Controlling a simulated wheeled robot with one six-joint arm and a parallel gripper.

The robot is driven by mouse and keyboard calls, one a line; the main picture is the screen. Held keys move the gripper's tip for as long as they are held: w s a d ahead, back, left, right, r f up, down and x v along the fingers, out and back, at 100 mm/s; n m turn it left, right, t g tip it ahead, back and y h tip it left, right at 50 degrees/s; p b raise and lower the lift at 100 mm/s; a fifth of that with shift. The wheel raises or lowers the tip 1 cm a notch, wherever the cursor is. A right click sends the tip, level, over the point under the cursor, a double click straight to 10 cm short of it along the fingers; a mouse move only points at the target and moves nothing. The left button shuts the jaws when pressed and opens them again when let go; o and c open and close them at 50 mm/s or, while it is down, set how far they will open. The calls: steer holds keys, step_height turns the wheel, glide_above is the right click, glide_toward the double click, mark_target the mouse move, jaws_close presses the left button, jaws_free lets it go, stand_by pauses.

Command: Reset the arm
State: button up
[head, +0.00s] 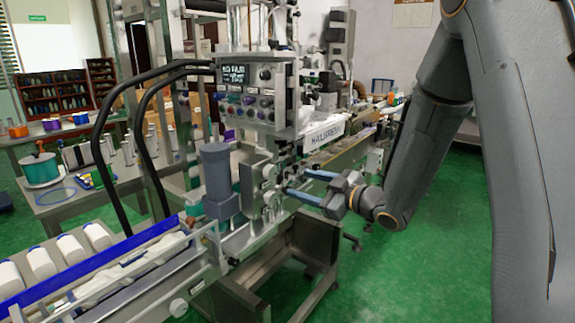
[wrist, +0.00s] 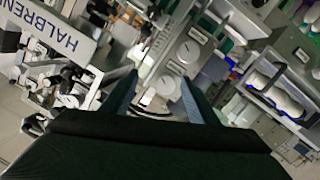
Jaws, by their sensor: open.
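My gripper (head: 296,184) is at the centre of the head view, with its two blue-grey fingers apart and pointing left at the machine. It is open, and I see nothing between the fingers. The sleeve applicator machine (head: 262,100) stands just beyond the fingertips. Its round metal knobs (head: 268,174) are close to the fingers; I cannot tell whether they touch. In the wrist view, my gripper's fingers (wrist: 156,92) frame a round metal knob (wrist: 167,86) on a plate. My arm comes in from the right side of the head view.
A conveyor with white bottles (head: 70,250) and a blue rail is at the lower left. A grey cylinder (head: 217,170) stands left of my gripper. Black hoses (head: 140,130) arch beside the machine. A table with a teal spool (head: 40,171) is farther left. Green floor (head: 430,250) is clear below my arm.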

steer(key=s+d+f+m+g+h, duration=0.2)
steer(key=s+d+f+m+h, duration=0.15)
steer(key=d+h, duration=0.2)
steer(key=s+d+f+m+g+h, duration=0.1)
steer(key=s+d+f+m+h, duration=0.25)
steer(key=d+m+h, duration=0.2)
steer(key=s+f+m+g, duration=0.1)
steer(key=s+g, duration=0.3)
steer(key=s, duration=0.7)
steer(key=s+d+f+m+g, duration=0.1)
steer(key=s+f+m+g, duration=0.1)
steer(key=s, duration=0.9)
steer(key=shift+f+m+g+h, duration=0.3)
steer(key=shift+m+g, duration=0.6)
steer(key=shift+g, duration=0.1)
steer(key=shift+d, duration=0.1)
